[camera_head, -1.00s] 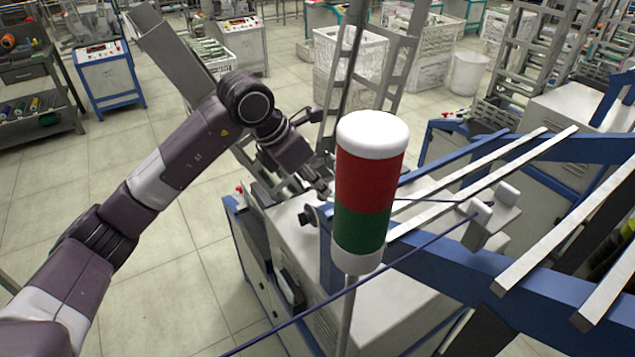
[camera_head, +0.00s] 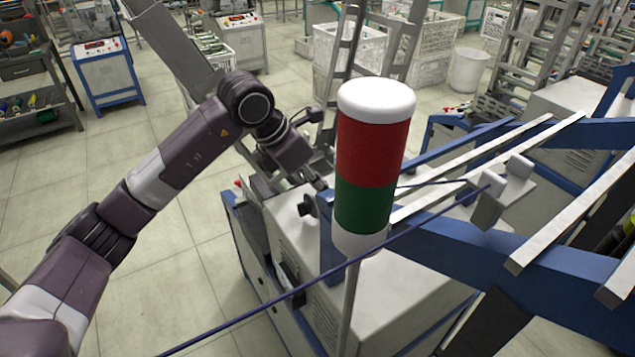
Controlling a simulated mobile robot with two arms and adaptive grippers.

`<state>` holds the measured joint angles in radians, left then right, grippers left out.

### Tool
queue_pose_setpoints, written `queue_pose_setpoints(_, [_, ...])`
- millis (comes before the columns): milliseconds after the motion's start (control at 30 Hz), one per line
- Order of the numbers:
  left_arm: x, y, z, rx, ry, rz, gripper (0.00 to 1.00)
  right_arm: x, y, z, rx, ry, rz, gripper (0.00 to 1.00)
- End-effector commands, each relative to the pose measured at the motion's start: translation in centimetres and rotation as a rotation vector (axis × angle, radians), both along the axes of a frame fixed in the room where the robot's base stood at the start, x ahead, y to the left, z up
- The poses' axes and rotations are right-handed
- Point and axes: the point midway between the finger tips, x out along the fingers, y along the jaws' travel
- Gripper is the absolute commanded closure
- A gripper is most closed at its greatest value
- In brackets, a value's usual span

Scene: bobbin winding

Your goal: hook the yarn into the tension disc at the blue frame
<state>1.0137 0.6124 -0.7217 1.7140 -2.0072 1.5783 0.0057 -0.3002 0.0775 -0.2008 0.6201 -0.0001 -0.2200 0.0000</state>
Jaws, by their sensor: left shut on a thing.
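My left gripper (camera_head: 319,184) reaches in from the left and is small and partly unclear. It is just above and beside a dark round piece (camera_head: 308,205) by the blue frame (camera_head: 440,235), which may be the tension disc. I cannot tell whether they touch. The dark blue yarn (camera_head: 290,293) rises from the bottom left to a white guide block (camera_head: 488,193). A second stretch of yarn (camera_head: 432,183) runs left from the guide toward my left gripper. It passes behind the signal lamp, so its end at the fingers is hidden. My right gripper is out of view.
A white, red and green signal lamp (camera_head: 373,155) on a thin pole stands in front of the work spot. The grey machine housing (camera_head: 385,300) is below. Pale bars (camera_head: 500,165) cross the blue frame at right. Open floor (camera_head: 190,265) lies at left.

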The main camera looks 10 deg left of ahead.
Motion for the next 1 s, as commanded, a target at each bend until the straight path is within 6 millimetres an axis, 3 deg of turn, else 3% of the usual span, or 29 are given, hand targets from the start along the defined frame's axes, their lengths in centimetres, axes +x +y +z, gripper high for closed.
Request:
queue_pose_setpoints(367, [0.1, 0.1, -0.2, 0.0, 0.0, 0.0, 1.0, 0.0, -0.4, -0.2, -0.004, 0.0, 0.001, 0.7])
queue_pose_setpoints(1000, [2.2, 2.3, 0.0, 0.002, 0.0, 0.002, 1.0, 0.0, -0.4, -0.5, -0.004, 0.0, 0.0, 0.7])
